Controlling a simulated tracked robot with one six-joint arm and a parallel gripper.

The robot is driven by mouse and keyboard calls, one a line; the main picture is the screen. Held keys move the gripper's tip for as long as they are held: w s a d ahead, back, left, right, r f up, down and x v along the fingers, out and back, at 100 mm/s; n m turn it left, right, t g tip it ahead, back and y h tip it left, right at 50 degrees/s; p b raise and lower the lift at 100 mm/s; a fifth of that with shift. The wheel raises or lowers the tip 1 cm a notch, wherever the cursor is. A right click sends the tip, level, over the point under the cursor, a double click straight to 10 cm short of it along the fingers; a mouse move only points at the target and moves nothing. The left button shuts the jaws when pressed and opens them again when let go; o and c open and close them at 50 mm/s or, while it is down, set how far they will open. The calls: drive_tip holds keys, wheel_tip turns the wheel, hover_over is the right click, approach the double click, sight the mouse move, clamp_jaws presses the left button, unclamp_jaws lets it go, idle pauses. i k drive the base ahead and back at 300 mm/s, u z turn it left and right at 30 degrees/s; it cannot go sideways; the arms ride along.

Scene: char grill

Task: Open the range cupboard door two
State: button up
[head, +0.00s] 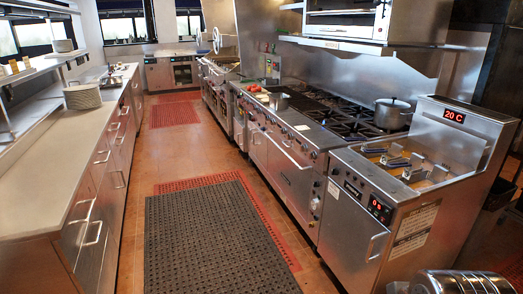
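The range (330,140) stands along the right side of the aisle, with burners on top and a row of knobs on its front edge. A wide steel door (290,178) with a bar handle is on its front and looks shut. Farther along, another front panel (257,143) with a handle also looks shut. I cannot tell which of these is cupboard door two. My gripper is not in view.
A fryer (365,210) with a shut front door stands nearest on the right. Black (205,240) and red (173,113) mats cover the aisle floor, which is otherwise clear. A long counter (55,185) with drawers lines the left. A pot (392,113) sits on the burners.

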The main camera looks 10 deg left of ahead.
sight(263, 141)
drive_tip(key=u, duration=0.05)
drive_tip(key=i, duration=1.3)
drive_tip(key=u, duration=0.3)
drive_tip(key=i, duration=1.55)
drive_tip(key=u, duration=0.4)
drive_tip(key=i, duration=1.45)
drive_tip(key=u, duration=0.45)
drive_tip(key=i, duration=1.45)
drive_tip(key=u, duration=0.25)
